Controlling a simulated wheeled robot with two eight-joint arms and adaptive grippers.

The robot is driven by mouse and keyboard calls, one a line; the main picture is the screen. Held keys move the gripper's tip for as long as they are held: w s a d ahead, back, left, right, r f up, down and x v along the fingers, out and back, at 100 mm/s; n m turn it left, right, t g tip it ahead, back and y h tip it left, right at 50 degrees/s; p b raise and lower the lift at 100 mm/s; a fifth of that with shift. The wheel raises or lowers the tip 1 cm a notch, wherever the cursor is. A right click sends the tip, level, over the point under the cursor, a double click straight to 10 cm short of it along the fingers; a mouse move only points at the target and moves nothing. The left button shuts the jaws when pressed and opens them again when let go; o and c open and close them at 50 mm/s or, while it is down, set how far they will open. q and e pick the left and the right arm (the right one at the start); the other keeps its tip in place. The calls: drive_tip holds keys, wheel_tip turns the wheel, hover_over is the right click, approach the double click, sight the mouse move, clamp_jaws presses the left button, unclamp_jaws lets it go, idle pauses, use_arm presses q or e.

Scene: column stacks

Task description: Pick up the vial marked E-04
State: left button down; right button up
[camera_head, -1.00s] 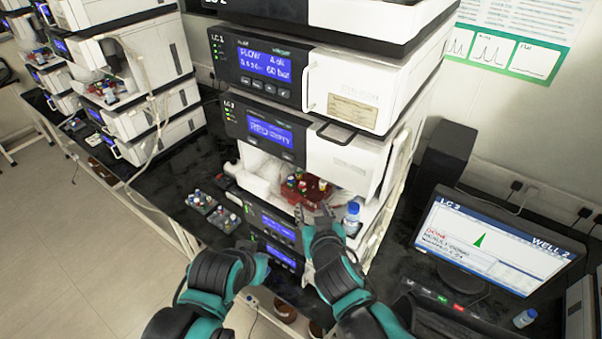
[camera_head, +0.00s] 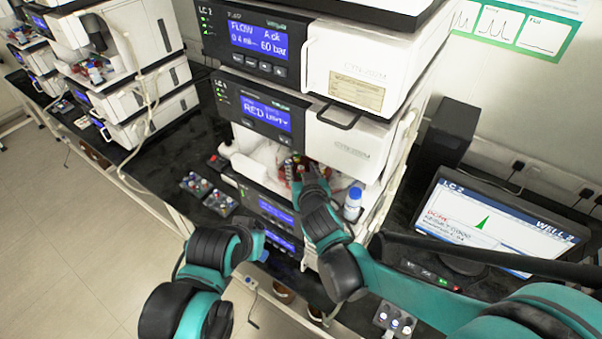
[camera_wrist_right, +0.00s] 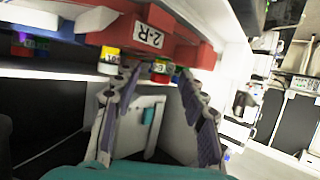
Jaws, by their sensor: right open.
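My right gripper (camera_head: 312,178) is inside the open bay of the middle instrument, in front of a red rack with small coloured-cap vials (camera_head: 291,166). In the right wrist view my right gripper (camera_wrist_right: 160,78) has its two fingers spread apart, with nothing held. A red-capped vial with a green band (camera_wrist_right: 160,71) shows between the fingertips. A yellow-capped vial (camera_wrist_right: 110,59) is by the left finger. The red rack (camera_wrist_right: 195,52) bears a "2-R" label. I cannot read E-04 on any vial. My left arm is low at the left; its fingers are not clear.
A blue-capped bottle (camera_head: 353,204) stands right of the bay. Small vial trays (camera_head: 206,194) lie on the black bench at left. A monitor (camera_head: 490,228) stands at right. The instrument's raised front cover (camera_head: 340,140) hangs above the bay.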

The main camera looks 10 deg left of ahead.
drive_tip(key=c, duration=0.9)
drive_tip(key=shift+c, duration=0.2)
drive_tip(key=shift+r, duration=0.15)
